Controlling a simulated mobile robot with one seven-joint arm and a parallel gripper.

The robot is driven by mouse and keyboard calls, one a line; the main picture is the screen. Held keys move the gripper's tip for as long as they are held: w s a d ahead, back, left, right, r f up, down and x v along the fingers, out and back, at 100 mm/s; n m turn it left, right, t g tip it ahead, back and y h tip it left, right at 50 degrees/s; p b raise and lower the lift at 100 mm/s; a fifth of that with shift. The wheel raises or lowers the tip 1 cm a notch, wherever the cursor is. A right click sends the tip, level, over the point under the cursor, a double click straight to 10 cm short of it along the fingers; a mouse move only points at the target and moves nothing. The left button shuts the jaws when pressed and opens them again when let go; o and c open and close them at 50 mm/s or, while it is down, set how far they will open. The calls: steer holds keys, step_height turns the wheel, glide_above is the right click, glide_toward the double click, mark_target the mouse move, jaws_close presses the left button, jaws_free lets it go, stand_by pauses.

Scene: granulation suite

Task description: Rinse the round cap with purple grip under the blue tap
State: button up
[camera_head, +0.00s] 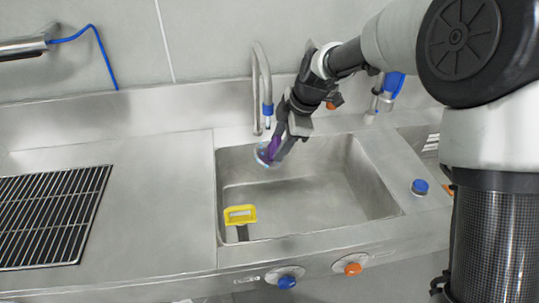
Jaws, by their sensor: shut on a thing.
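My gripper (281,145) is shut on the round cap (262,154) by its purple grip (274,147). It holds the cap tilted over the back left of the sink basin, below and close to the spout of the blue tap (267,108). The tap is a tall bent metal pipe with a blue collar near its outlet. The gripper partly hides the cap. I cannot tell whether water is running.
A blue knob (287,282) and an orange knob (352,269) sit on the front panel. A blue-topped item (420,187) stands on the right rim. A black rack (50,215) lies at left.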

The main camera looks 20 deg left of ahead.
steer(key=d+b, duration=0.2)
steer(key=d, duration=0.6)
steer(key=shift+s+b, duration=0.15)
steer(key=shift+b, duration=0.2)
steer(key=shift+r, duration=0.1)
stand_by(1.2)
steer(key=d+r+p, duration=0.1)
steer(key=d+r, duration=0.3)
steer(key=d, duration=0.1)
steer(key=shift+s+f, duration=0.1)
stand_by(0.6)
